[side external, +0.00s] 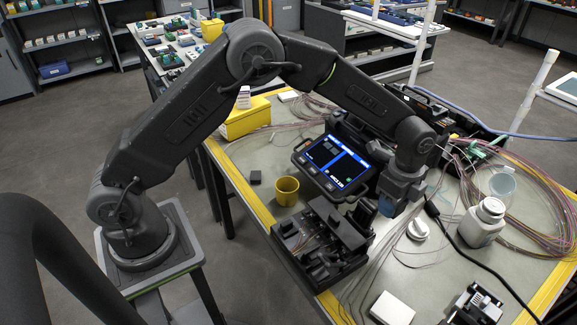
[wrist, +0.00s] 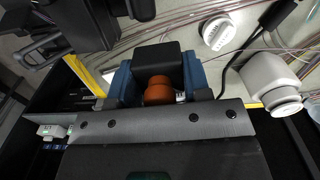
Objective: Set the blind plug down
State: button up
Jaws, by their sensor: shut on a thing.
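My gripper (side external: 388,206) points down just right of the black splicing machine, its blue fingertips low over the bench. In the wrist view my gripper (wrist: 160,76) is shut, with a blue finger on each side of a black block that has an orange-brown round part (wrist: 158,91). I take this held piece to be the blind plug. In the side view the arm and fingers hide it. I cannot tell whether its underside touches the bench.
The splicer with its lit screen (side external: 335,165) and black fixture (side external: 325,245) stand left of my gripper. A white round cap (side external: 418,229) and white bottle (side external: 484,222) stand to the right. Loose fibres cross the mat. A yellow cup (side external: 286,190) and small black block (side external: 255,177) sit left.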

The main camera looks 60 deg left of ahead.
notch_tip(320, 180, up, 5)
jog(key=shift+f, duration=0.2)
jog(key=shift+w+a+r, duration=0.15)
jog(key=shift+a, duration=0.4)
jog(key=s+a+n, duration=0.2)
jog(key=a+n, duration=0.6)
jog(key=a, duration=1.8)
jog(key=s+a+n, duration=0.9)
jog(key=s+a, duration=1)
jog(key=a, duration=0.3)
send_over(260, 159)
jog(key=f, duration=1.1)
jog(key=shift+s+a+f, duration=0.3)
jog(key=shift+s+a, duration=0.05)
jog(key=shift+s, duration=0.05)
jog(key=shift+w+d+f, duration=0.2)
jog(key=shift+w+f, duration=0.15)
jog(key=shift+w, duration=0.1)
jog(key=shift+f, duration=1.95)
jog(key=shift+f, duration=0.1)
